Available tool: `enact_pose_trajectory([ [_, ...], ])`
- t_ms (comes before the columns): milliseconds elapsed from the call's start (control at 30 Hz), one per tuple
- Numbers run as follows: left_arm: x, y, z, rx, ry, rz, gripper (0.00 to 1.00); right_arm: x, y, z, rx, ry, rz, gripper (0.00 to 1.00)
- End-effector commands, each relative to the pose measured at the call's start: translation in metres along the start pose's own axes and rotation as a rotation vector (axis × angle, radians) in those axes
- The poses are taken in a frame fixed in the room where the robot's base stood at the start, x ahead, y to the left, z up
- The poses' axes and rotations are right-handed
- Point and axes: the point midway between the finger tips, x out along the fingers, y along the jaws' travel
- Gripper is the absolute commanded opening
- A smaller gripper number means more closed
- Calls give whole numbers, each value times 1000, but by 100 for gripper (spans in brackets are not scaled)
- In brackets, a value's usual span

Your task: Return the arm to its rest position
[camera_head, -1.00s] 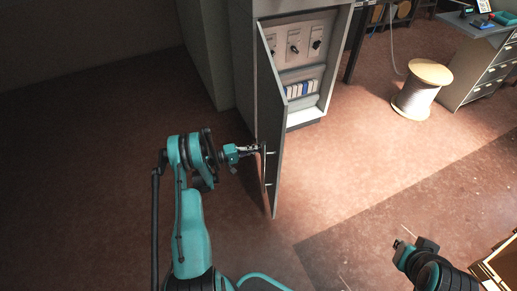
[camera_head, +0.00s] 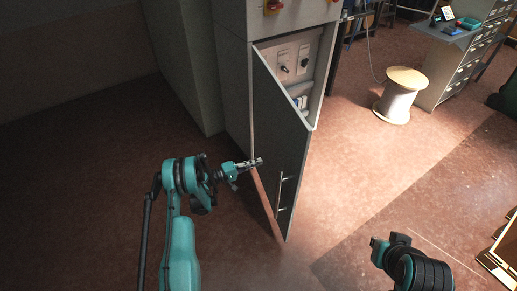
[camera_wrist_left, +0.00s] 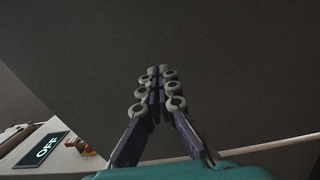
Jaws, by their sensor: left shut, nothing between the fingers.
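My left arm comes in from the left, bent at the elbow, and its gripper (camera_head: 256,162) is shut and empty. It lies in front of the hinge-side edge of the grey cabinet door (camera_head: 284,140); I cannot tell whether it touches. The door stands partly open, and its bar handle (camera_head: 280,194) is free, below and right of the fingers. In the left wrist view the fingers (camera_wrist_left: 156,78) meet before a dark, plain surface.
The grey cabinet (camera_head: 234,80) has switches inside, partly hidden by the door. An OFF sign (camera_wrist_left: 44,148) shows in the left wrist view. A cable spool (camera_head: 400,95) and a drawer desk (camera_head: 455,60) stand at the back right. Floor at left is clear.

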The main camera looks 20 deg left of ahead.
Motion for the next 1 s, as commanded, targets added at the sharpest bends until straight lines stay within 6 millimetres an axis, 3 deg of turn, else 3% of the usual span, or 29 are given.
enact_pose_trajectory([
  [267,5,8,-1,5,-2,-17,0,0,0,0,0,0,0,0],
  [367,16,27,-2,21,-8,-69,0,0,0,0,0,0,0,0],
  [567,42,92,11,93,-29,-253,0,0,0,0,0,0,0,0],
  [767,50,153,46,192,-47,-443,0,0,0,0,0,0,0,0],
  [1000,30,213,109,338,-68,-655,0,0,0,0,0,0,0,0],
])
